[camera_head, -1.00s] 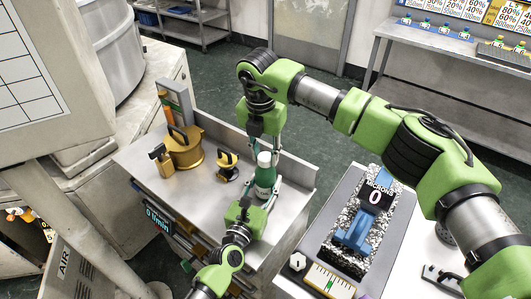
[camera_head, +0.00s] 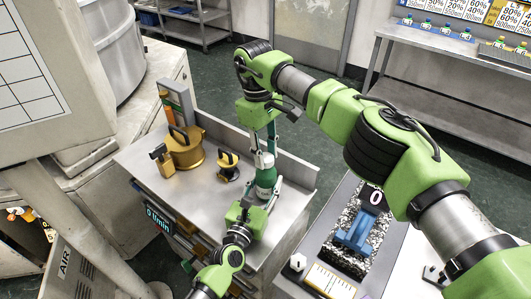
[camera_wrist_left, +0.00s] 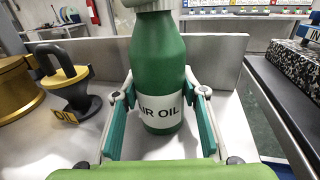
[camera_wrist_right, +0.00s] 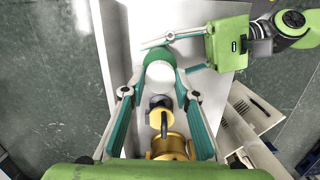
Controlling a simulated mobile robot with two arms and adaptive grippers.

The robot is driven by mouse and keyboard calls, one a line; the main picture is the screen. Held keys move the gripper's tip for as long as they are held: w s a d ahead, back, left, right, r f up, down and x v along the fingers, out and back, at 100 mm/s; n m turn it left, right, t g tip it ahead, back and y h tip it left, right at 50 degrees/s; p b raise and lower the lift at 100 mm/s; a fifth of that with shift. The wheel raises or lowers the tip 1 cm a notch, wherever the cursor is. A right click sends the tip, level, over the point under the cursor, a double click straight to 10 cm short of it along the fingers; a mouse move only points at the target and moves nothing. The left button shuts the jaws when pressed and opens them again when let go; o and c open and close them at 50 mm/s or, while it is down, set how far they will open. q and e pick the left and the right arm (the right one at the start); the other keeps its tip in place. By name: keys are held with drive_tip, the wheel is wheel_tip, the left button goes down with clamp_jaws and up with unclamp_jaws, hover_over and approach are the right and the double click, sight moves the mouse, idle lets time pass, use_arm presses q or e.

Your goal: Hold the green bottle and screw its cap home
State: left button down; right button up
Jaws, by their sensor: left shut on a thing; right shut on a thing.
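The green bottle (camera_head: 266,179) stands upright on the steel bench top. Its white label reads "AIR OIL", partly hidden, in the left wrist view (camera_wrist_left: 158,60). My left gripper (camera_wrist_left: 160,98) is shut around the bottle's lower body, one finger on each side. The white cap (camera_wrist_right: 160,75) sits at the top of the bottle. My right gripper (camera_head: 264,157) comes from above and is shut on the cap. How far down the cap sits cannot be told; the fingers hide much of it.
A brass pot (camera_head: 186,148) and a small brass-and-black handled piece (camera_head: 228,168) stand left of the bottle. A raised edge (camera_head: 285,165) runs behind it. A granite block with a blue gauge (camera_head: 355,235) lies on the table at right. Bare bench top lies left of my left gripper.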

drive_tip(key=o, duration=0.8)
drive_tip(key=shift+r, duration=2.25)
drive_tip(key=shift+n, duration=0.3)
drive_tip(key=shift+c, duration=0.6)
